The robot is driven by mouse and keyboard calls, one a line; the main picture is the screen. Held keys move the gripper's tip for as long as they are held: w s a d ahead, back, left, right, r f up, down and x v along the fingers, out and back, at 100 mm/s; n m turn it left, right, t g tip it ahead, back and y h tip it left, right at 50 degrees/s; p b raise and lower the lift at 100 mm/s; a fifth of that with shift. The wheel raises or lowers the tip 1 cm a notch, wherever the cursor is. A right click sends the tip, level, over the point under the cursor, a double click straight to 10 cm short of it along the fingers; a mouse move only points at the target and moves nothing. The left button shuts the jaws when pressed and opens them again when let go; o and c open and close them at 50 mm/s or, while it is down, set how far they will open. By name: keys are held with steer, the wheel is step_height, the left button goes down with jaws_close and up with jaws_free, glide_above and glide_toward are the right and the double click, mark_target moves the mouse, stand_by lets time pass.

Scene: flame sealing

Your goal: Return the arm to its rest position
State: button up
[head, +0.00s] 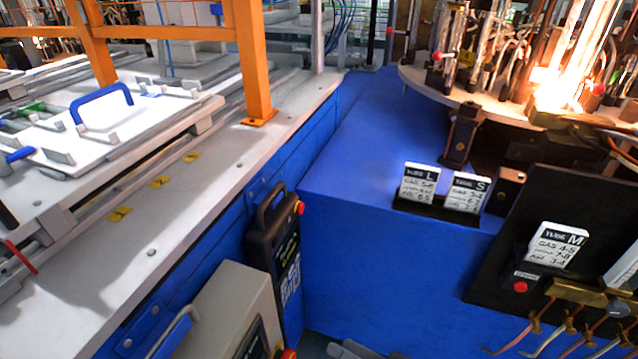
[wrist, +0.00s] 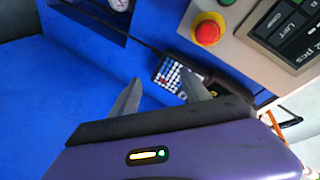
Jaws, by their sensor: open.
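My gripper (wrist: 160,77) shows in the wrist view with its two grey fingers spread apart. Nothing is between the fingers. Its purple body with a small lit indicator fills the bottom of that view. Blue surfaces lie behind it, and a handheld keypad (wrist: 172,74) with white and blue keys shows beyond the fingertips. I cannot tell whether the fingers touch anything. The gripper is not clearly visible in the head view; only a small grey piece shows at its bottom edge.
In the wrist view, a control panel (wrist: 248,22) with a red button (wrist: 207,29) stands at the upper right. In the head view, a glowing flame (head: 575,75) burns above the round table (head: 425,83). Tube cards (head: 418,186) stand on the blue cabinet (head: 355,245). An orange post (head: 254,65) rises at the left.

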steer(key=s+d+f+m+t+h, duration=0.3)
steer(key=d+m+h, duration=0.1)
steer(key=d+h, duration=0.35)
steer(key=s+d+r+t+h, duration=0.1)
steer(key=s+d+r+h, duration=0.3)
steer(key=s+d, duration=0.35)
steer(key=s+r+n+t+h, duration=0.1)
steer(key=s+r+n, duration=0.1)
steer(key=s+r, duration=0.6)
steer(key=s+r+n, duration=0.1)
steer(key=s+r, duration=0.5)
steer(key=s, duration=0.5)
step_height(320, 180, up, 13)
steer(key=p, duration=1.3)
steer(key=shift+a, duration=0.4)
